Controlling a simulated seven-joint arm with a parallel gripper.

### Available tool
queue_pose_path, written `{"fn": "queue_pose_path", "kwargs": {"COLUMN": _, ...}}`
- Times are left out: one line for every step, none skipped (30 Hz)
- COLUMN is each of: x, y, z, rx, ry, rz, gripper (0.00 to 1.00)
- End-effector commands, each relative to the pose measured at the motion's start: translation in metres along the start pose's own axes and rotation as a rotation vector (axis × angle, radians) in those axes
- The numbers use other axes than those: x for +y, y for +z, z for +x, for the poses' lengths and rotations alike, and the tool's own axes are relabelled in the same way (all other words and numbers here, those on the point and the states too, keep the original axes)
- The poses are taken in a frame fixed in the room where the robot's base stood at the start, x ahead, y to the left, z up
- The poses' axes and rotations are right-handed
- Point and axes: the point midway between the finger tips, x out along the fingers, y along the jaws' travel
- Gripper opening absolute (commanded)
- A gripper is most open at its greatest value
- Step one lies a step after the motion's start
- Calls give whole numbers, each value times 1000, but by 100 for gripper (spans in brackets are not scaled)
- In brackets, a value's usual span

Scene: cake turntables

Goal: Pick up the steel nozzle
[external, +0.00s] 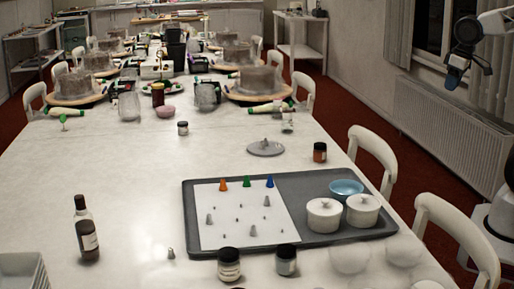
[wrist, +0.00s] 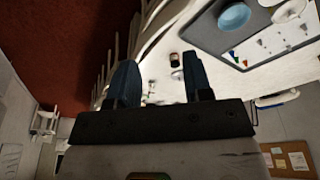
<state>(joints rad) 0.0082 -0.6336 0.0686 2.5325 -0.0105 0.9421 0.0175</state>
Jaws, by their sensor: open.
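Several small grey cone-shaped nozzles stand on a white sheet (external: 225,238) in the dark tray (external: 309,180); one grey nozzle (external: 266,201) is near the sheet's right side. A lone grey nozzle (external: 171,253) stands on the table left of the tray. A grey disc (external: 265,150) behind the tray bears a small grey piece. I cannot tell which is the steel nozzle meant. My gripper (external: 455,76) is high at the upper right, far from all of them. In the wrist view my gripper (wrist: 158,78) has its fingers apart with nothing between them.
Orange (external: 223,184), green (external: 246,183) and blue (external: 270,182) cones line the sheet's far edge. Two lidded white pots (external: 324,216) and a blue bowl (external: 346,187) fill the tray's right side. Jars (external: 229,264) and a dark bottle (external: 86,232) stand nearby. Chairs (external: 373,158) line the right edge.

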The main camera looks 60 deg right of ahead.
Motion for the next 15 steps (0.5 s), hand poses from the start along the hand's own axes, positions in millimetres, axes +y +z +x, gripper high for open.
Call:
{"fn": "queue_pose_path", "kwargs": {"x": 0, "y": 0, "z": 0, "rx": 0, "ry": 0, "rz": 0, "gripper": 46}}
{"fn": "queue_pose_path", "kwargs": {"x": 0, "y": 0, "z": 0, "rx": 0, "ry": 0, "rz": 0, "gripper": 46}}
{"fn": "queue_pose_path", "kwargs": {"x": 0, "y": 0, "z": 0, "rx": 0, "ry": 0, "rz": 0, "gripper": 46}}
{"fn": "queue_pose_path", "kwargs": {"x": 0, "y": 0, "z": 0, "rx": 0, "ry": 0, "rz": 0, "gripper": 46}}
{"fn": "queue_pose_path", "kwargs": {"x": 0, "y": 0, "z": 0, "rx": 0, "ry": 0, "rz": -1, "gripper": 46}}
{"fn": "queue_pose_path", "kwargs": {"x": 0, "y": -1, "z": 0, "rx": 0, "ry": 0, "rz": -2, "gripper": 46}}
{"fn": "queue_pose_path", "kwargs": {"x": 0, "y": -1, "z": 0, "rx": 0, "ry": 0, "rz": -3, "gripper": 46}}
{"fn": "queue_pose_path", "kwargs": {"x": -1, "y": -2, "z": 0, "rx": -1, "ry": 0, "rz": -5, "gripper": 46}}
{"fn": "queue_pose_path", "kwargs": {"x": -1, "y": -4, "z": 0, "rx": -2, "ry": -1, "rz": -10, "gripper": 46}}
{"fn": "queue_pose_path", "kwargs": {"x": -2, "y": -6, "z": 0, "rx": -2, "ry": -1, "rz": -14, "gripper": 46}}
{"fn": "queue_pose_path", "kwargs": {"x": -2, "y": -8, "z": 0, "rx": -3, "ry": -2, "rz": -20, "gripper": 46}}
{"fn": "queue_pose_path", "kwargs": {"x": -4, "y": -12, "z": 0, "rx": -4, "ry": -3, "rz": -30, "gripper": 46}}
{"fn": "queue_pose_path", "kwargs": {"x": -5, "y": -15, "z": 0, "rx": -6, "ry": -3, "rz": -40, "gripper": 46}}
{"fn": "queue_pose_path", "kwargs": {"x": -6, "y": -18, "z": 1, "rx": -8, "ry": -4, "rz": -51, "gripper": 46}}
{"fn": "queue_pose_path", "kwargs": {"x": -8, "y": -24, "z": 2, "rx": -12, "ry": -6, "rz": -66, "gripper": 46}}
